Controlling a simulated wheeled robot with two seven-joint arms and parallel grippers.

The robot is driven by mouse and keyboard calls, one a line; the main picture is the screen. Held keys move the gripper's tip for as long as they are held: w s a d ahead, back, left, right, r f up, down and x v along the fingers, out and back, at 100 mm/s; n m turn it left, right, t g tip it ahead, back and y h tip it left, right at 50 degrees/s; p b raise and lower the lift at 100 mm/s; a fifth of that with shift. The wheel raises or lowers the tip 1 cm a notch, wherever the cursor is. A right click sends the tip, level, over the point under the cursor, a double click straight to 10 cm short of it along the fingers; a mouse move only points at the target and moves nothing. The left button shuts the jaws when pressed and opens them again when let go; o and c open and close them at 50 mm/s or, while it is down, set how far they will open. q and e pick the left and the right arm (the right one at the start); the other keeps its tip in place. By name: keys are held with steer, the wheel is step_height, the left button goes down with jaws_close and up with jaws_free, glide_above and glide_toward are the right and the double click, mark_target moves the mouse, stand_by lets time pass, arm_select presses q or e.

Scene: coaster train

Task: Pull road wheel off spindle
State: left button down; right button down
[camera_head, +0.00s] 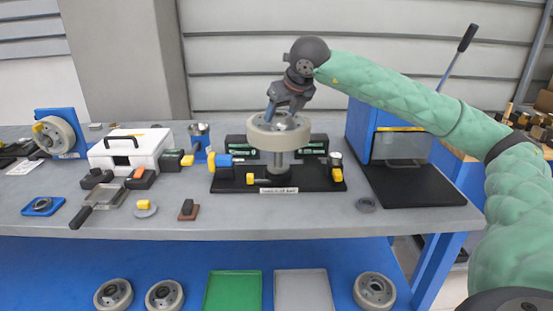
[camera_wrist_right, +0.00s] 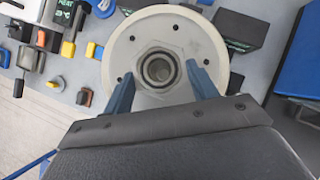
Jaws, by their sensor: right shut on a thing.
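The road wheel (camera_head: 258,134) is a pale, thick-rimmed disc lying flat at the top of the grey spindle (camera_head: 278,161), which stands on a black base plate (camera_head: 309,181). My right gripper (camera_head: 284,113) reaches down from above, its blue fingers at the raised hub in the wheel's middle. In the right wrist view, the two fingers (camera_wrist_right: 160,75) stand on either side of the hub, shut on the wheel (camera_wrist_right: 147,29), whose face has several bolt holes. The spindle below is hidden there, so I cannot tell how far the wheel sits on it. My left gripper is not in view.
A blue press (camera_head: 358,126) with a dark mat (camera_head: 420,187) stands to the right. A white case (camera_head: 130,152), small tools and another wheel (camera_head: 57,137) are to the left. Below are more wheels (camera_head: 374,290), a green tray (camera_head: 233,291) and a grey tray (camera_head: 303,291).

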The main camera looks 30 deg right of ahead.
steer(key=shift+r, duration=1)
steer(key=shift+r+p, duration=0.85)
steer(key=shift+r, duration=1)
